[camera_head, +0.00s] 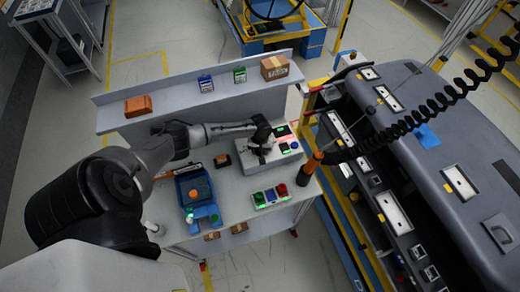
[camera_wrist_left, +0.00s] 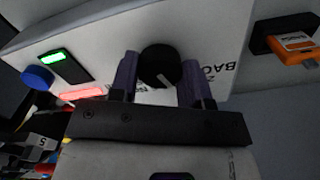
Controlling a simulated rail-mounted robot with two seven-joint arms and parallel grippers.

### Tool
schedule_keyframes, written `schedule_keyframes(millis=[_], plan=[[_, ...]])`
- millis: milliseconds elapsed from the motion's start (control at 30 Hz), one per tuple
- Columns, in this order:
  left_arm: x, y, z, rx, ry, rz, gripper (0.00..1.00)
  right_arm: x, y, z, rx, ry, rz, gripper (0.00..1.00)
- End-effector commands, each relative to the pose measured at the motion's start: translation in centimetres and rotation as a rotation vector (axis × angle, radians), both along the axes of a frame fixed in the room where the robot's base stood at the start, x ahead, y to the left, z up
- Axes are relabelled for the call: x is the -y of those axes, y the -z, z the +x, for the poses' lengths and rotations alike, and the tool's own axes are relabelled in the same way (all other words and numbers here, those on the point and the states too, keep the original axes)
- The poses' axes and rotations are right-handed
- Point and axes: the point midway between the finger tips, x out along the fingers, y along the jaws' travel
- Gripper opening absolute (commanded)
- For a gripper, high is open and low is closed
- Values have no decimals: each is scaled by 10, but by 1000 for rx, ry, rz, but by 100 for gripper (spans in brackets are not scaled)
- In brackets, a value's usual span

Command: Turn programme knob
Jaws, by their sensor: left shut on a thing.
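The programme knob (camera_wrist_left: 160,66) is a round black knob with a light pointer mark, on the white face of a control box (camera_wrist_left: 215,50). My left gripper (camera_wrist_left: 160,80) has one purple-grey finger on each side of the knob and is shut on it. In the head view my left gripper (camera_head: 262,142) reaches the control box (camera_head: 283,158) on the bench, and the knob is hidden behind it. The box also carries a green-lit display (camera_wrist_left: 52,57), a red-lit strip (camera_wrist_left: 82,93) and a blue button (camera_wrist_left: 37,77). My right gripper is not in view.
An orange device (camera_wrist_left: 297,52) sits in a black holder beside the box. A blue tool station (camera_head: 197,195) and a button box (camera_head: 270,196) stand on the bench. A dashboard module (camera_head: 440,130) and a hanging tool with a coiled cable (camera_head: 312,165) are at right.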

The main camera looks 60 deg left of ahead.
Motion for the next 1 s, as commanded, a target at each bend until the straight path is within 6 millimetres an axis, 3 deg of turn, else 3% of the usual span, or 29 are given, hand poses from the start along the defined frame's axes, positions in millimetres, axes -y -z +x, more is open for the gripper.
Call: schedule_keyframes(millis=[67,100,367,667,867,1000], plan=[[0,0,0,1,-1,-1,20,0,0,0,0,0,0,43],[0,0,0,1,-1,-1,44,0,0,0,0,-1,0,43],[0,0,0,1,-1,-1,69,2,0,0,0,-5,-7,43],[-1,-3,0,1,-1,0,69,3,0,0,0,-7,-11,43],[-1,-29,0,2,1,1,69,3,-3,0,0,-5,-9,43],[-1,-58,0,3,1,2,69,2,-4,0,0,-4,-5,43]])
